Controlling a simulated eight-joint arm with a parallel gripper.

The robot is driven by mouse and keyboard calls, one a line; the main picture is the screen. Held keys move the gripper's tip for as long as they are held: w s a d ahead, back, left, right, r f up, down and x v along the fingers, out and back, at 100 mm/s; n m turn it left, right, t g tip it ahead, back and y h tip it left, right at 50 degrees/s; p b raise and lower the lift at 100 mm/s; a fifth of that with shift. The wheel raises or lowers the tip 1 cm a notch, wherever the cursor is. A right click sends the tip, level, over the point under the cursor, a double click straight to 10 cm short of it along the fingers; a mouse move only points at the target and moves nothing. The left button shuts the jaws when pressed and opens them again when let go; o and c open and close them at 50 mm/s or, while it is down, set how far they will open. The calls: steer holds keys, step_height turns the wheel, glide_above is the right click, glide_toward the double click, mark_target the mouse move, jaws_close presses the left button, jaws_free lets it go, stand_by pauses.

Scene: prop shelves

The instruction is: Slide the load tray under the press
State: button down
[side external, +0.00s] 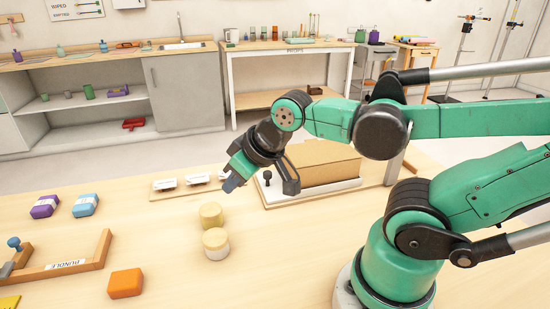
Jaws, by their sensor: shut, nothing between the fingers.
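The load tray (330,196) is a white flat base on the table with a large cardboard box (325,160) on it. A black knob (267,176) stands up at its left end. My gripper (231,184) is shut and empty, tilted downward just left of the tray and knob. It looks apart from the knob, but its exact height is hard to tell. A pale upright post (397,163) at the tray's right end may belong to the press. My arm hides most of that area, so I cannot make out the press.
Two yellow-topped round pieces (211,215) stand in front of my gripper. An orange block (125,283), purple block (45,206), blue block (86,205) and wooden frame (90,258) are on the left.

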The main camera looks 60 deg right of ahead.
stand_by(0.3)
steer(key=c, duration=1.2)
jaws_free()
steer(key=o, duration=0.4)
steer(key=shift+w+d+r+m, duration=0.1)
steer(key=shift+w+d+m, duration=0.1)
steer(key=shift+d+m, duration=0.15)
steer(key=shift+o, duration=1)
steer(key=w+d+m+g+h, duration=0.1)
steer(key=w+d+m+g, duration=0.2)
steer(key=d+m, duration=0.5)
steer(key=shift+w+g, duration=0.2)
steer(key=shift+g, duration=0.3)
steer(key=m+g+y, duration=0.1)
steer(key=m+g, duration=0.2)
steer(key=m, duration=0.6)
glide_above(268, 172)
steer(key=f, duration=0.4)
steer(key=shift+a+f, duration=0.15)
steer(key=shift+a, duration=0.05)
steer(key=shift+d+f, duration=0.15)
steer(key=shift+f, duration=2.75)
